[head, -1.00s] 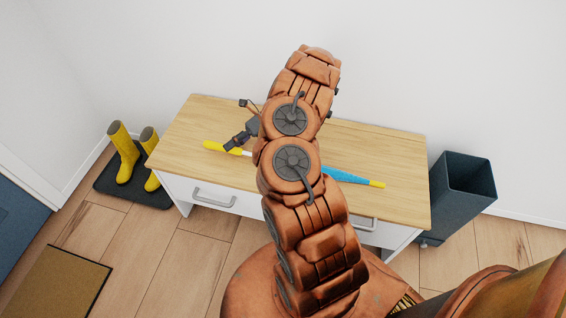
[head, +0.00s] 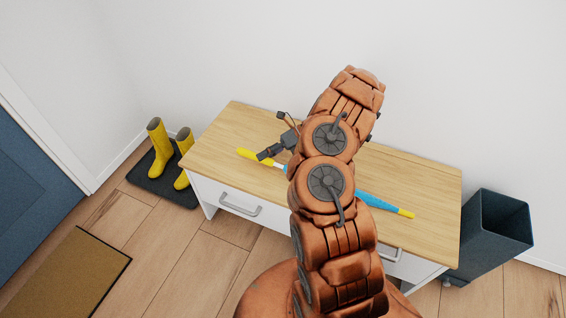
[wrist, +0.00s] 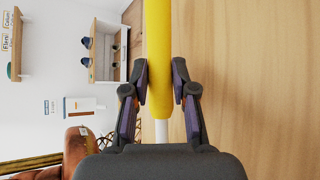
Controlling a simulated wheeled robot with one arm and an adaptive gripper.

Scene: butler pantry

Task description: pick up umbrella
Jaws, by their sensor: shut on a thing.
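The umbrella has a yellow handle (head: 246,153), a white shaft section, a blue closed canopy (head: 378,201) and a yellow tip. It lies lengthwise over the wooden top of a white drawer table. My arm hides its middle in the head view. My gripper (head: 267,154) is at the handle end. In the wrist view, the two fingers of my gripper (wrist: 171,78) are shut on the yellow handle (wrist: 158,40), one on each side. Whether the umbrella touches the tabletop cannot be told.
The table (head: 425,180) stands against a white wall, its top otherwise clear. Yellow boots (head: 159,148) stand on a dark tray (head: 150,184) to the left. A dark bin (head: 492,235) stands at the right. A brown mat (head: 68,275) lies on the floor at lower left.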

